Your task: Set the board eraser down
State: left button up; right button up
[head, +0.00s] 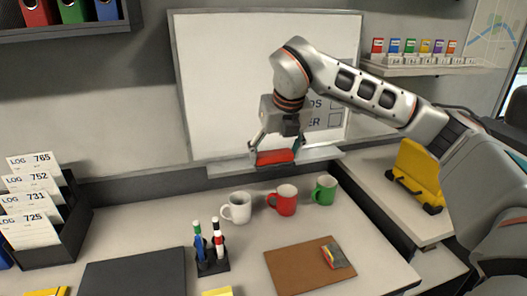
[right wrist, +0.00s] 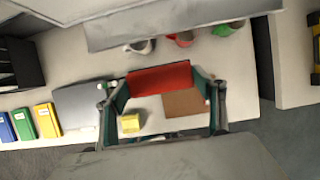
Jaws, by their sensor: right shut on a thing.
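The board eraser (head: 275,157) is a red block held between the fingertips of my right gripper (head: 273,150). It is in front of the whiteboard (head: 215,80), close to the grey tray ledge (head: 230,167) under it. In the right wrist view, the red eraser (right wrist: 160,79) spans the gap between the fingers of my right gripper (right wrist: 162,84). The ledge (right wrist: 180,22) shows beyond it there, with a visible gap in the picture. Whether the eraser touches the ledge is not clear. My left gripper is not in view.
White (head: 236,207), red (head: 282,200) and green (head: 325,189) mugs stand on the desk below. A pen holder (head: 211,263), a brown board (head: 290,265) and a dark pad (head: 135,275) are nearer. A yellow case (head: 420,172) stands at right. The ledge's visible left part looks bare.

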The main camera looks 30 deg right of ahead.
jog(key=w+d, duration=0.1)
jog(key=w, duration=0.3)
jog(key=w+d+f+p, duration=0.1)
jog(key=w, duration=0.3)
jog(key=w+d+f, duration=0.1)
jog(key=w, duration=0.4)
jog(key=shift+f+p, duration=0.2)
jog(key=shift+p, duration=0.15)
jog(key=shift+d+f, duration=0.15)
jog(key=shift+f, duration=0.4)
notch_tip(320, 180, down, 3)
jog(key=shift+w+f, duration=0.2)
jog(key=shift+f, duration=0.05)
jog(key=shift+f, duration=0.1)
jog(key=o, duration=1)
